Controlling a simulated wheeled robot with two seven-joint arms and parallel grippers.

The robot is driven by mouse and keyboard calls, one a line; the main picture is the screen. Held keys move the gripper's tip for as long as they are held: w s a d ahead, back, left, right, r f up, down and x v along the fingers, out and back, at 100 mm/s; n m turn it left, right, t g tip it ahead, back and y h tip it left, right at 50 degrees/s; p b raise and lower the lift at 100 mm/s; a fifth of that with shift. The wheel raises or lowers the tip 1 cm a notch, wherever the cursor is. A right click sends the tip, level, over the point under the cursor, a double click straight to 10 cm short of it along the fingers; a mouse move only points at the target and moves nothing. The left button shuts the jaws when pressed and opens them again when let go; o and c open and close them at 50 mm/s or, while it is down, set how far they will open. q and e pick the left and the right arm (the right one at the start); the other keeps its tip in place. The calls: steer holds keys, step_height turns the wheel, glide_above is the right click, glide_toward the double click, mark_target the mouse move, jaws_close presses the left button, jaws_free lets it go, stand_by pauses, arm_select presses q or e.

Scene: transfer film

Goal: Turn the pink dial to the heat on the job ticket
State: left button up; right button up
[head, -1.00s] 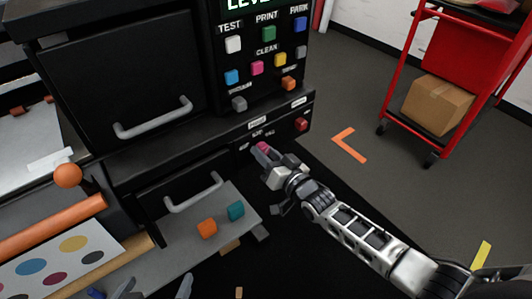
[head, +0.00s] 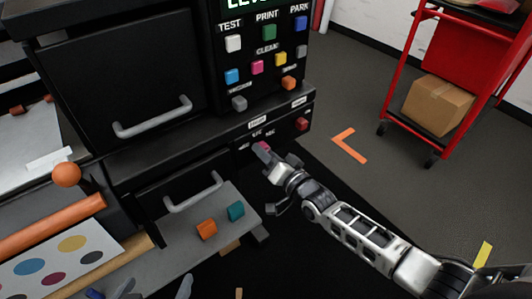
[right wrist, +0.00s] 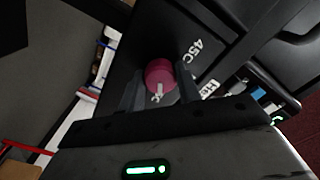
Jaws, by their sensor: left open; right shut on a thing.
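The pink dial (head: 264,146) is on the black front panel of the machine, below the button panel. In the right wrist view the round dial (right wrist: 160,74) has a pale pointer mark and sits between the two fingers. My right gripper (head: 268,154) reaches it from the lower right and is shut on it. A "45C" label (right wrist: 197,50) shows to the dial's upper right; another label below it is partly covered. My left gripper (head: 156,290) is open at the bottom edge of the head view, mostly cut off. I do not see a job ticket.
An orange block (head: 207,229) and a teal block (head: 236,211) are on the grey shelf. A red cart (head: 397,80) stands at right. The floor between is clear.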

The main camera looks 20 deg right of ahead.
steer(key=o, duration=1)
steer(key=shift+c, duration=0.2)
steer(key=p+v, duration=0.1)
steer(key=v, duration=1.5)
steer(key=s+a+f+n+g+h, duration=0.2)
steer(key=s+a+n+g, duration=0.4)
steer(key=s, duration=0.3)
steer(key=shift+s+a+n+h, duration=0.25)
steer(key=shift+a+n+h, duration=0.15)
steer(key=shift+a+n, duration=0.3)
